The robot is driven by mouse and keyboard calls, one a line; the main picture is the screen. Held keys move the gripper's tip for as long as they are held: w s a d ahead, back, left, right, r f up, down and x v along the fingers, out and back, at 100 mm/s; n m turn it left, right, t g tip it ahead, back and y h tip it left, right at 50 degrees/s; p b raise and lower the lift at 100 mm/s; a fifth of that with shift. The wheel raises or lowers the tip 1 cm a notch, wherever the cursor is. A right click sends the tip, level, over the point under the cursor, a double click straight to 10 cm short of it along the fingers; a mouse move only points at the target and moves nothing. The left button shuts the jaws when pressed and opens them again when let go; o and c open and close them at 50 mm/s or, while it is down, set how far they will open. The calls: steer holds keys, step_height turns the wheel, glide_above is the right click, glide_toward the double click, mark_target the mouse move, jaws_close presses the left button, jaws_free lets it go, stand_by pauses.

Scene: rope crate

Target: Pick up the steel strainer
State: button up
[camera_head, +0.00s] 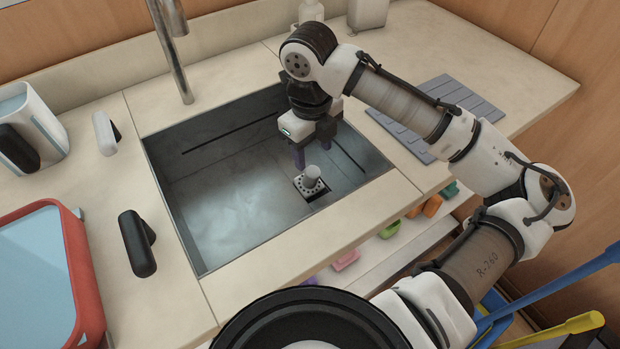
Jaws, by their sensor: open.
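The steel strainer (312,183) sits at the bottom of the sink basin (225,205), near its right side. It looks like a small square-edged piece with dark holes and a pale round knob on top. My gripper (313,166) points down into the basin, directly above the strainer in the picture. Its dark fingers are apart, with the knob showing between or just in front of them. I cannot tell whether the fingers touch it.
A faucet (172,45) rises behind the basin. A grey ribbed mat (437,115) lies on the counter to the right. A red-rimmed container (75,265) and a white pitcher-like container (45,120) stand left. A black object (136,243) lies by the basin's left edge.

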mark_target(312, 171)
step_height(312, 171, down, 3)
steer(key=shift+f, duration=0.1)
steer(key=shift+s+f, duration=0.15)
steer(key=shift+f, duration=1.2)
steer(key=shift+s+f, duration=0.1)
steer(key=shift+f, duration=1.2)
jaws_close()
